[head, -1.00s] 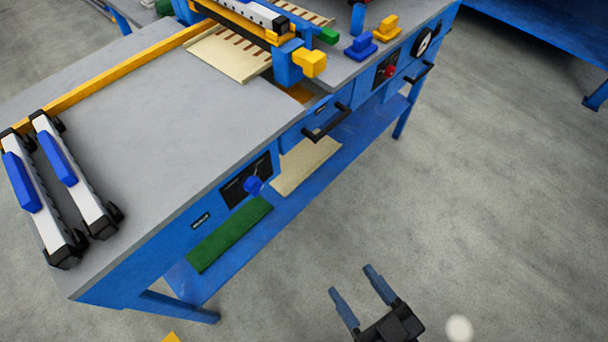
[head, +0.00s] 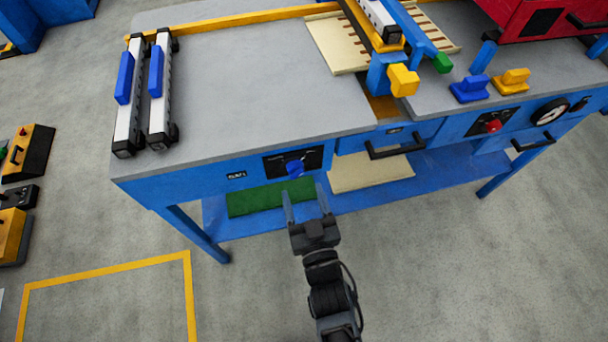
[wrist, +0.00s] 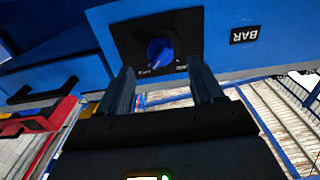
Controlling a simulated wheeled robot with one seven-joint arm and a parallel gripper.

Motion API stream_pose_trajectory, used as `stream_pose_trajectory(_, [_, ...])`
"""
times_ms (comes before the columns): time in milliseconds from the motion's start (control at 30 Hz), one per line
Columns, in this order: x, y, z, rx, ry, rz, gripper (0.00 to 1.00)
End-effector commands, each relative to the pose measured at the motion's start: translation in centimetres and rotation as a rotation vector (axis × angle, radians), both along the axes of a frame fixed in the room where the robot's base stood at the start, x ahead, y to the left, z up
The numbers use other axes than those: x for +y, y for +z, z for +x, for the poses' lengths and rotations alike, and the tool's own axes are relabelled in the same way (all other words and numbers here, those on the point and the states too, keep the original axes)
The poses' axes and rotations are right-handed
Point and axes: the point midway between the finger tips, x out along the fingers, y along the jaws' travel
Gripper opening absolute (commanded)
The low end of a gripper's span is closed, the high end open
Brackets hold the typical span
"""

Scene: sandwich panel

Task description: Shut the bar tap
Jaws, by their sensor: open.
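The bar tap is a blue knob (head: 294,168) on a black plate (head: 271,164) set in the blue front of the workbench, beside a small dark label (head: 236,175). In the wrist view the knob (wrist: 159,52) is ahead of my fingers, and the label (wrist: 245,34) reads BAR upside down. My gripper (head: 307,194) is open and empty, in front of and a little below the knob in the head view. Its two fingers (wrist: 163,85) point towards the plate, with the knob in line with the gap between them. I see no contact with the knob.
A drawer with a black handle (head: 397,148) and a red knob (head: 493,125) are to the right on the bench front. A lower shelf (head: 440,178) holds a green board (head: 250,201) and a cream board (head: 370,174). The floor in front is clear.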

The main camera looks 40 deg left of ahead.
Motion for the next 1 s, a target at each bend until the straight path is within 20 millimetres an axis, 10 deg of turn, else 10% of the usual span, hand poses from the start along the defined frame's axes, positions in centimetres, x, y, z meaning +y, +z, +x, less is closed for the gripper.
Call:
stream_pose_trajectory(767, [4.2, 0.0, 3.6, 0.001, -0.001, 0.001, 0.66])
stream_pose_trajectory(1000, [4.1, 0.0, 3.6, 0.001, -0.001, 0.001, 0.43])
